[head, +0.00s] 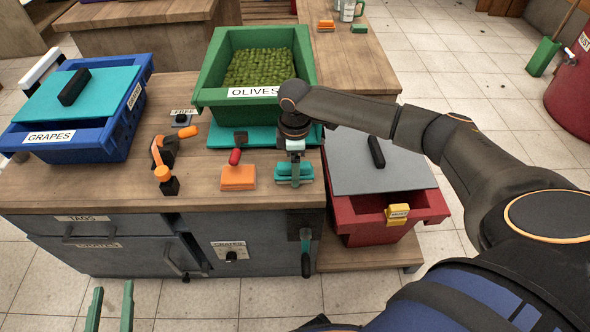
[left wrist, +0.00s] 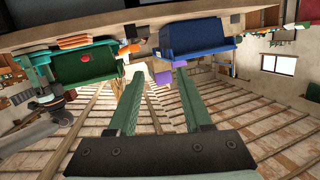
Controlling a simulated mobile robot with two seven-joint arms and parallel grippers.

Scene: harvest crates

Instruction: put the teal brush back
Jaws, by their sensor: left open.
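My left gripper (head: 108,308) is at the bottom left of the head view, in front of the bench and well below its top. It is open; its two green fingers also show in the left wrist view (left wrist: 155,100), apart with nothing between them. A teal tool with a dark handle (head: 306,262) hangs at the bench front; I cannot tell whether it is the teal brush. My right gripper (head: 295,170) points down at a teal stack (head: 308,168) on the bench top. Its jaws overlap the stack, so its grip is unclear.
The olives crate (head: 305,75) stands behind. The grapes crate (head: 90,145) is left with a teal lid. A red crate (head: 368,228) with a grey lid stands right. An orange tool (head: 158,152) lies mid-bench.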

